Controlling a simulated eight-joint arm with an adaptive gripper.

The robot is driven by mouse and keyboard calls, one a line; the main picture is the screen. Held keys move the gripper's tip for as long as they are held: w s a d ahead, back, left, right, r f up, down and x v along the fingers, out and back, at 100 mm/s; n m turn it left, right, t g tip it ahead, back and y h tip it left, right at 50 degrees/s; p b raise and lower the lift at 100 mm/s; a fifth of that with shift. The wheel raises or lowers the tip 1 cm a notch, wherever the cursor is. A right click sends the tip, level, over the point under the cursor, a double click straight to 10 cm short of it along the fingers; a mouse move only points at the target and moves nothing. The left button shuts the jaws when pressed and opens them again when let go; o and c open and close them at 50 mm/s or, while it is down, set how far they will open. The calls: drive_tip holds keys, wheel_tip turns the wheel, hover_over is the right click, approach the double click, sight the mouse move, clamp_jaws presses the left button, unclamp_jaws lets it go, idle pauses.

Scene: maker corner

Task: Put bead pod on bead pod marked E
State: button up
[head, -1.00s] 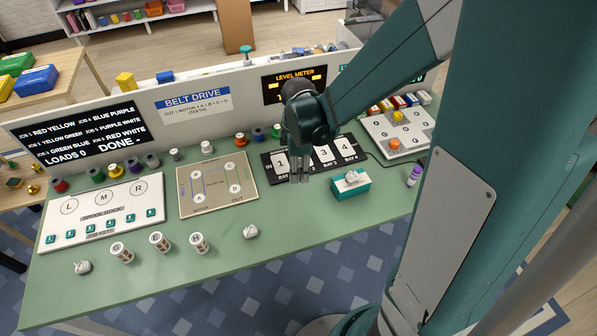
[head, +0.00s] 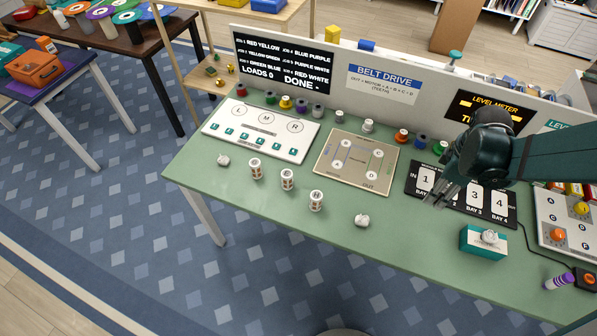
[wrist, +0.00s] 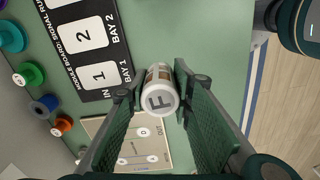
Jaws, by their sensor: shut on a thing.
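My gripper (head: 452,194) is over the table by the black bay board, its fingers pointing down. In the wrist view its fingers (wrist: 155,86) are closed around a bead pod marked F (wrist: 161,98), a small cylinder with a white lettered cap. This pod cannot be made out in the head view. Three similar pods stand upright in a row near the table's front edge. The middle one is the bead pod marked E (head: 287,179), its letter hard to read now. The pod marked H (head: 316,200) is at its right and another pod (head: 256,168) at its left.
The belt drive board (head: 355,162) lies between the row and my gripper. White lumpy pieces (head: 361,220) and (head: 223,160) lie either side of the row. A teal box (head: 483,242) stands front right. The back panel (head: 420,85) borders the green table.

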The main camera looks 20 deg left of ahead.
drive_tip(key=w+a+r+n+p, duration=0.2)
drive_tip(key=a, duration=0.9)
wheel_tip(320, 180, up, 6)
drive_tip(key=n+p, duration=0.4)
drive_tip(key=n, duration=0.2)
hover_over(286, 173)
drive_tip(key=shift+s+f, duration=0.1)
drive_tip(key=shift+f, duration=0.05)
drive_tip(key=shift+f, duration=3.15)
drive_tip(key=shift+f+b, duration=0.4)
drive_tip(key=shift+f, duration=1.5)
drive_tip(key=shift+f, duration=0.1)
